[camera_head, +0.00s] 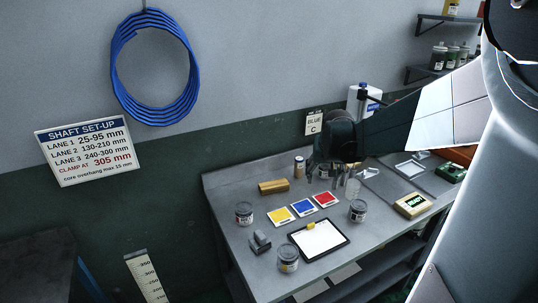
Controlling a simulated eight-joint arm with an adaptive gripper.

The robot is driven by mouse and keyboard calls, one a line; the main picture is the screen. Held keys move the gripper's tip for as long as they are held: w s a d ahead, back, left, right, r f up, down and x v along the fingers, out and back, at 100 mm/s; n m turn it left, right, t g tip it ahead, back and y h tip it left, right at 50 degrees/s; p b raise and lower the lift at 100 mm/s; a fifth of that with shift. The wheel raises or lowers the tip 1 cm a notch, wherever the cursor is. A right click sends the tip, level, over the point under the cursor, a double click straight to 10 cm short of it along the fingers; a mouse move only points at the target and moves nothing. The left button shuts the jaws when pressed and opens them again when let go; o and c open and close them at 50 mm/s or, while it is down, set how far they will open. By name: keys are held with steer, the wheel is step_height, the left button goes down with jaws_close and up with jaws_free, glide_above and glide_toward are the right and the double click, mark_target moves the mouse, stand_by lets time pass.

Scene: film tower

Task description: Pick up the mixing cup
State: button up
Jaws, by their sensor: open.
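My gripper (322,174) hangs over the back of the grey worktable (222,191), fingers pointing down and apart. A small pale, see-through cup (353,188), which looks like the mixing cup, stands upright on the table just right of the fingers. The gripper is not around it, and I cannot tell whether a finger touches it. A grey can (325,171) shows partly behind the fingers. My arm hides part of the table's back right.
Yellow (281,216), blue (303,207) and red (325,199) cards lie mid-table behind a clipboard (319,240). A scale (412,206) is at right.

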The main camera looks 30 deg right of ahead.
steer(key=m+g+p, duration=0.1)
steer(key=m, duration=0.1)
glide_toward(355, 180)
step_height(355, 180, down, 3)
steer(key=a, duration=0.3)
steer(key=shift+s+d+f, duration=0.25)
steer(key=shift+s+d, duration=0.1)
steer(key=shift+d, duration=0.2)
steer(key=shift+f, duration=0.1)
steer(key=shift+x, duration=1.2)
steer(key=shift+d+f, duration=0.1)
steer(key=shift+b+x, duration=0.85)
steer(key=shift+x, duration=1.65)
